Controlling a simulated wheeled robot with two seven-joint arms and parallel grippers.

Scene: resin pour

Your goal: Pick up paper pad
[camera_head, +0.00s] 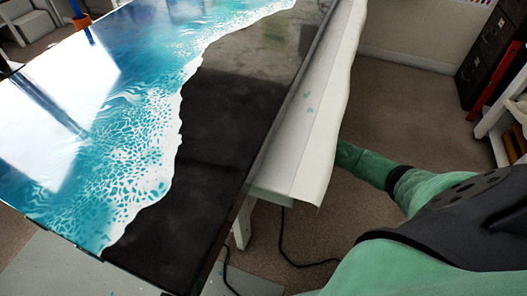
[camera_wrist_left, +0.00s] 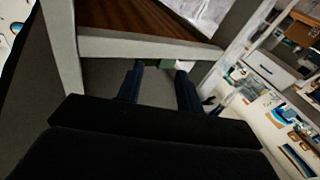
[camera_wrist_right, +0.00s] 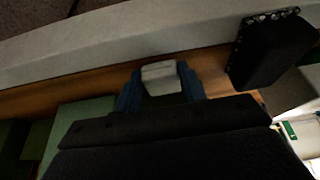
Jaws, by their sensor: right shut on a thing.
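My right gripper (camera_wrist_right: 160,88) shows in the right wrist view, its blue fingers closed around a small pale block (camera_wrist_right: 160,76). The block looks like the paper pad, but only its near end shows, so I cannot be sure. My left gripper (camera_wrist_left: 158,85) shows in the left wrist view, with its blue fingers apart and nothing between them. Neither gripper shows in the head view. There my green arm comes in from the right and its far end goes out of sight behind the table's edge covering.
A large table panel (camera_head: 225,110) with a blue and white wave pattern fills the left and middle. White sheeting (camera_head: 310,130) hangs along its right edge. A black cable (camera_head: 283,245) lies below. In the right wrist view, a black speckled-edged block (camera_wrist_right: 268,50) is right of the fingers.

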